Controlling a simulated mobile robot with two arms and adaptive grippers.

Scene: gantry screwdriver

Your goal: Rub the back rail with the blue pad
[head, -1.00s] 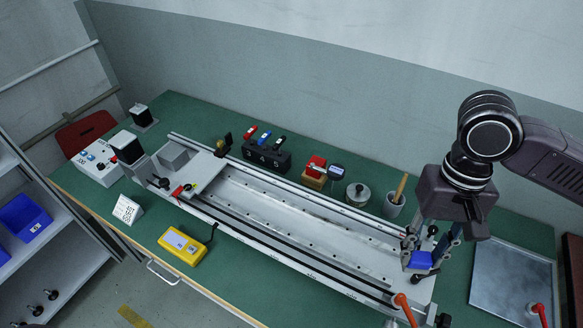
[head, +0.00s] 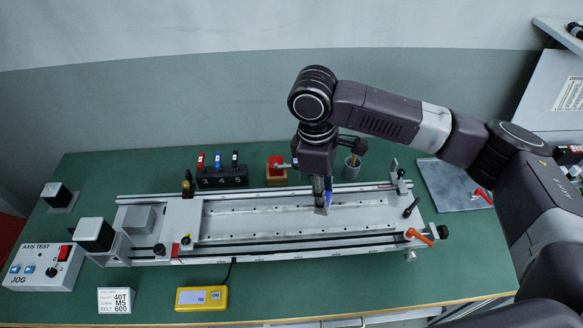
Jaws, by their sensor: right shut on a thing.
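My right gripper (head: 324,204) points down over the right half of the gantry bed (head: 260,216). It is shut on the blue pad (head: 329,198), which is mostly hidden by the fingers. The back rail (head: 250,193) is a long pale bar along the far side of the bed. The gripper and pad are in front of part of it, and I cannot tell whether the pad touches it. My left gripper is not in view.
Behind the rail stand a black block with coloured tools (head: 221,177), a red item on a wooden block (head: 276,172) and a grey cup (head: 351,168). An orange-handled lever (head: 420,237) is at the right end. A yellow meter (head: 202,298) lies in front.

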